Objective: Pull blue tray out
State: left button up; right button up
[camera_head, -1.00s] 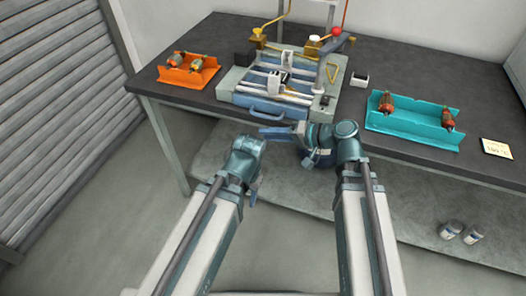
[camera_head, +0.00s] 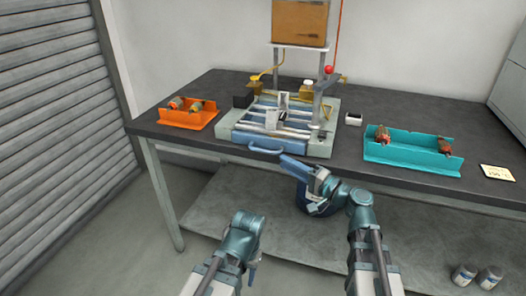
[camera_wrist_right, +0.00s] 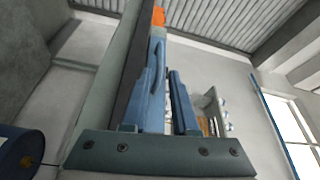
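The blue tray (camera_head: 240,138) sits in the front of the grey winding machine on the dark table, with its blue handle (camera_head: 265,150) facing me. The tray looks pushed in. My right gripper (camera_head: 284,160) points up and left towards the handle's right end, very close to it. In the right wrist view, its two blue fingers (camera_wrist_right: 168,85) stand apart with a gap between them. Blue tray or handle parts seem to overlap the left finger there, and I cannot tell whether they touch. My left gripper (camera_head: 252,272) hangs low in front of the table, mostly hidden by its wrist.
An orange holder (camera_head: 190,118) with two armatures stands left of the machine. A turquoise holder (camera_head: 410,155) with two armatures stands to the right. The space before the table's front edge is open on the left.

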aim_at(267, 153)
jog(key=x, duration=0.9)
jog(key=shift+w+a+p, duration=0.3)
grip_shut()
dwell(1.0)
